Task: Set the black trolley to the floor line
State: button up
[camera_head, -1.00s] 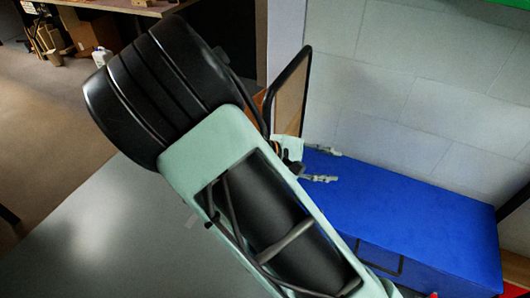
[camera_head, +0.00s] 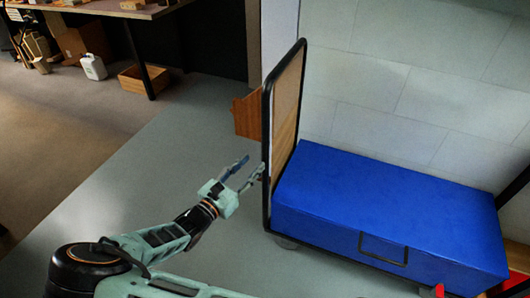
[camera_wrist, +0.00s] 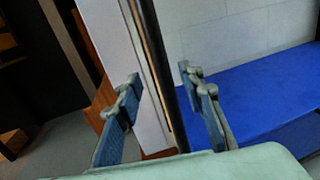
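The black trolley has an upright handle frame (camera_head: 266,150) with a wooden panel inside, and it carries a large blue case (camera_head: 390,205). Small wheels show under its near edge. My gripper (camera_head: 250,170) is open, just left of the frame's near post. In the wrist view, the black post (camera_wrist: 165,70) stands between the two spread fingers of my gripper (camera_wrist: 160,95); no contact shows, and I cannot tell how deep the post is between them. The blue case also shows at the right (camera_wrist: 265,95). I cannot make out a distinct painted floor line.
A pale block wall (camera_head: 400,80) stands behind the trolley. A wooden box (camera_head: 248,115) is behind the handle. A workbench (camera_head: 110,8) stands at upper left, with a white jug (camera_head: 93,67) below. Grey floor (camera_head: 180,130) left of the trolley is clear. Something red (camera_head: 470,287) is at lower right.

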aim_at(263, 153)
jog(key=b+x, duration=0.1)
jog(key=x, duration=0.7)
grip_shut()
